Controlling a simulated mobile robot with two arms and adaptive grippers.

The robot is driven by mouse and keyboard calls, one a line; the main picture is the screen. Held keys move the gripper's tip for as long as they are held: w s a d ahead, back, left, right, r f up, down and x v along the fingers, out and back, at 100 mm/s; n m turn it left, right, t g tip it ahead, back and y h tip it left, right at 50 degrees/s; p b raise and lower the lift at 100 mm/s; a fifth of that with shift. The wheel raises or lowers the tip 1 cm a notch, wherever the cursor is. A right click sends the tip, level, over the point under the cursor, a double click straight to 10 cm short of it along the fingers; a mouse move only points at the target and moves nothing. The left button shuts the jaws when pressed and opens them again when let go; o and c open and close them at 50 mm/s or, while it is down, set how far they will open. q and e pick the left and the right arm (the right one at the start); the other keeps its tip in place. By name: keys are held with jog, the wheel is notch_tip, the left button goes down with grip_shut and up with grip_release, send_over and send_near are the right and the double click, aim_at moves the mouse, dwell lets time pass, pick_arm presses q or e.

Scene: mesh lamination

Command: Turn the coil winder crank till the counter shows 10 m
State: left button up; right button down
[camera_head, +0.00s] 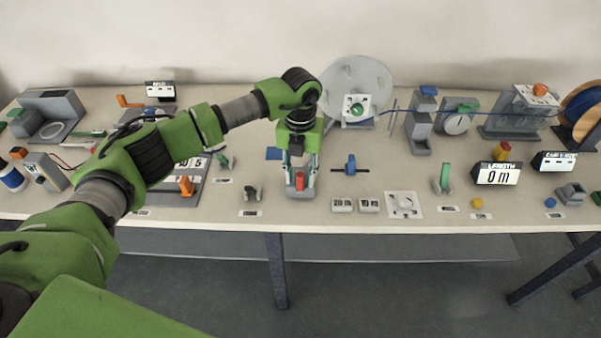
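The counter (498,174), a white block labelled LENGTH, reads 0 m at the right of the table. A large pale grey disc (376,78) stands at the back centre and looks like the coil winder. A white plate with a green round part (358,107) is at its front; I cannot make out the crank handle clearly. My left gripper (300,183) points down near the table's front, left of and nearer than the disc, apart from it. Its fingers are on both sides of a small red piece (299,181); whether they grip it is unclear. My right gripper is not in view.
A blue wire (470,114) runs from the disc past grey guide blocks (419,125) to a blue spool (583,104) at the far right. A blue-handled part (350,165), small white blocks (342,205) and a green lever (445,178) stand right of my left gripper. My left arm crosses the left side.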

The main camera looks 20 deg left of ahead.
pick_arm(q)
jog(key=shift+f, duration=0.45)
grip_shut()
